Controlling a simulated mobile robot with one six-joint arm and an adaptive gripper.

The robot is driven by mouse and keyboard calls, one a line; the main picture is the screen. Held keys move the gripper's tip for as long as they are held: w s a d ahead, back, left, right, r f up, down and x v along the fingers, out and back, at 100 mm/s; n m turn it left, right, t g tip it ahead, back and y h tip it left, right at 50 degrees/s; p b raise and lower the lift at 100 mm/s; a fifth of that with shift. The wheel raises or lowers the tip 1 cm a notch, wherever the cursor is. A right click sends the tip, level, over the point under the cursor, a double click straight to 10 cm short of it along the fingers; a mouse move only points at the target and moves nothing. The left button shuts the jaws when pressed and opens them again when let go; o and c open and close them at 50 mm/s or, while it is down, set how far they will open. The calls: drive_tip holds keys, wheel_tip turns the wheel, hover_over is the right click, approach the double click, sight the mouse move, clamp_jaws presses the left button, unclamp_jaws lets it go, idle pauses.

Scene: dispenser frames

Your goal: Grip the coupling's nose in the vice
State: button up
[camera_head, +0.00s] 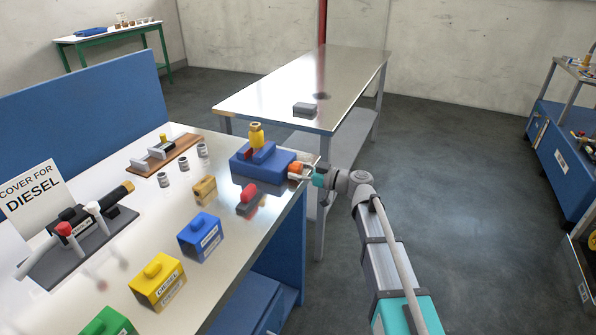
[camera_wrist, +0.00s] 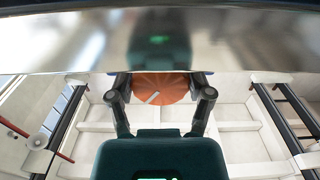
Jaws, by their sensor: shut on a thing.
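The blue vice (camera_head: 249,172) stands at the right edge of the steel bench top. The yellow coupling (camera_head: 257,138) stands upright at the vice's jaws. I cannot tell whether the jaws touch its nose, which is hidden. An orange knob (camera_head: 295,167) sits at the vice's right end. My gripper (camera_head: 303,173) comes from the right and is shut on this knob. In the wrist view the round orange knob (camera_wrist: 168,92), with a pale line on its face, sits between both fingers. The coupling does not show there.
A red-topped part (camera_head: 249,194), a brass block (camera_head: 204,188) and blue (camera_head: 200,238) and yellow (camera_head: 157,285) covers stand nearby on the bench. A separate steel table (camera_head: 340,75) stands beyond. Open floor lies to the right.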

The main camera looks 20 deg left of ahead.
drive_tip(key=shift+c, duration=0.2)
drive_tip(key=shift+m, duration=1.8)
drive_tip(key=o, duration=1.1)
drive_tip(key=shift+o, duration=0.2)
drive_tip(key=shift+d, duration=0.15)
drive_tip(key=s+d, duration=0.1)
drive_tip(key=d, duration=1)
drive_tip(key=shift+d, duration=0.3)
